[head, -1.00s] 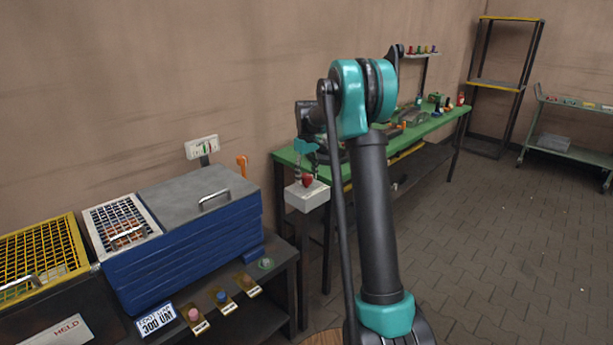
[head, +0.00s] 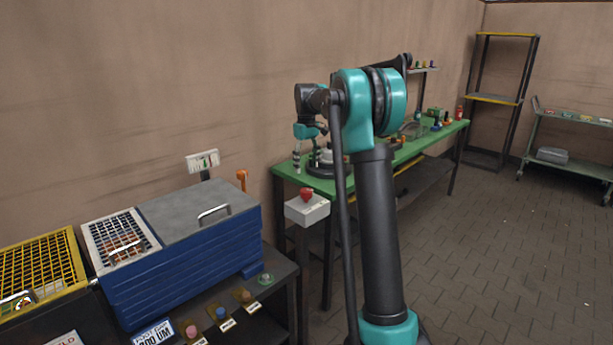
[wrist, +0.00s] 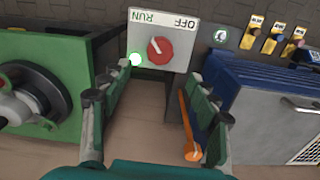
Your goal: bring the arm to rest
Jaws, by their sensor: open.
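My gripper (head: 306,162) is open and empty. It hangs above and behind a grey switch box (head: 307,209) with a red knob (head: 306,194), apart from both. In the wrist view the two fingers of my gripper (wrist: 160,80) are spread wide with nothing between them. Beyond them the box (wrist: 178,62) shows upside down, marked RUN and OFF. My arm stands raised and bent.
A green workbench (head: 440,131) runs along the wall behind the arm. A blue chest (head: 185,250) with a grey lid and a yellow grille box (head: 40,268) stand at left. An orange handle (head: 241,178) rises behind the chest. The floor (head: 500,250) at right is clear.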

